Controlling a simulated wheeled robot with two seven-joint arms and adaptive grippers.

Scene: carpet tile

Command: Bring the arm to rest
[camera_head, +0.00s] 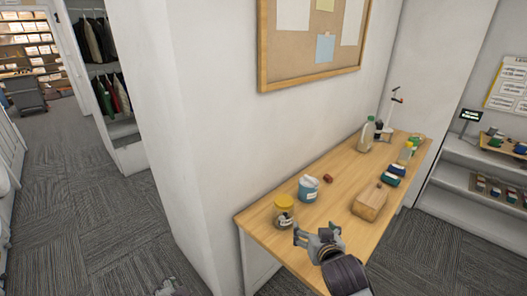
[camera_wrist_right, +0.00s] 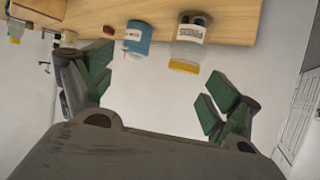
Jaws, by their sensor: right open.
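My right gripper (camera_head: 317,233) is over the near left end of the wooden table (camera_head: 290,245), beside a jar with a yellow lid (camera_head: 284,212). In the right wrist view the right gripper (camera_wrist_right: 155,88) has its two green-padded fingers spread wide, with nothing between them. The jar also shows in that view (camera_wrist_right: 189,36), inverted and beyond the fingers, apart from them. A small grey piece at the bottom left edge of the head view may be part of my left gripper (camera_head: 171,288); its fingers cannot be made out.
Shelves (camera_head: 460,185) stand at right. The carpet at left is open.

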